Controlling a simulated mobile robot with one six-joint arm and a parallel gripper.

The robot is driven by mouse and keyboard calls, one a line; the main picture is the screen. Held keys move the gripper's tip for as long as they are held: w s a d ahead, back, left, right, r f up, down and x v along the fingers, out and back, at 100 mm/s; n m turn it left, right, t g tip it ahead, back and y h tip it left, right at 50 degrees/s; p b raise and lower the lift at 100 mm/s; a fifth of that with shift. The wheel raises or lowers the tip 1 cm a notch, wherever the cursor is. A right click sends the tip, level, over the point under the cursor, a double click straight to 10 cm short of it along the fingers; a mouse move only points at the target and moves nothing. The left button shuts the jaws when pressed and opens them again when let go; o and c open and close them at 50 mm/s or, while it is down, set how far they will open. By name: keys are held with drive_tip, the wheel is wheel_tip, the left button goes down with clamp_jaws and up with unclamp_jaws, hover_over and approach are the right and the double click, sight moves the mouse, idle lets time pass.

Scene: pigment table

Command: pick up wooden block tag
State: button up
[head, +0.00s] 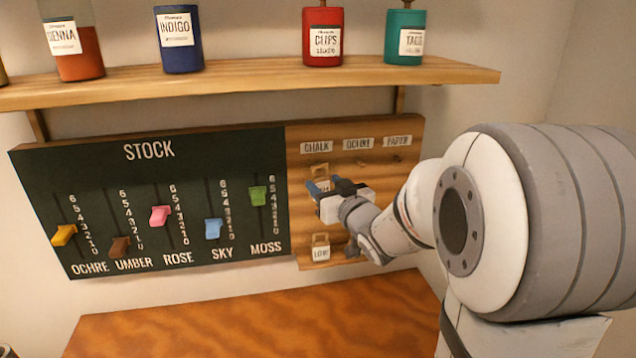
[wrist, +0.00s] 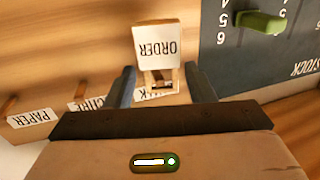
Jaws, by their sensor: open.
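A wooden block tag with a white label reading ORDER (wrist: 157,44) hangs on the wooden board, upside down in the wrist view. In the head view its wooden top (head: 320,170) shows below the CHALK label, and the rest is largely hidden by my gripper (head: 323,186). My gripper also shows in the wrist view (wrist: 160,74). It is open, with one finger on each side of the tag's lower part in that picture. I cannot tell whether either finger touches it. A second tag, reading LOW (head: 320,252), hangs lower on the board.
The dark STOCK board (head: 150,180) with several coloured sliders is left of the tags. A shelf (head: 250,84) with several jars runs above. The OCHRE (head: 359,143) and PAPER (head: 397,140) labels are right of CHALK. A wooden tabletop (head: 250,325) below looks clear.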

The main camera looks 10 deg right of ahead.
sight(320, 179)
drive_tip(key=p+x, duration=0.1)
drive_tip(key=x, duration=0.2)
drive_tip(key=shift+w+a+r, duration=0.1)
drive_tip(key=shift+w, duration=0.15)
drive_tip(key=shift+c, duration=0.4)
drive_tip(key=c, duration=0.6)
drive_tip(key=shift+r+b, duration=0.35)
drive_tip(key=shift+r, duration=0.15)
drive_tip(key=shift+s+r, duration=0.15)
drive_tip(key=shift+s, duration=0.15)
drive_tip(key=b+v, duration=0.4)
drive_tip(key=v, duration=1.3)
drive_tip(key=shift+s, duration=0.25)
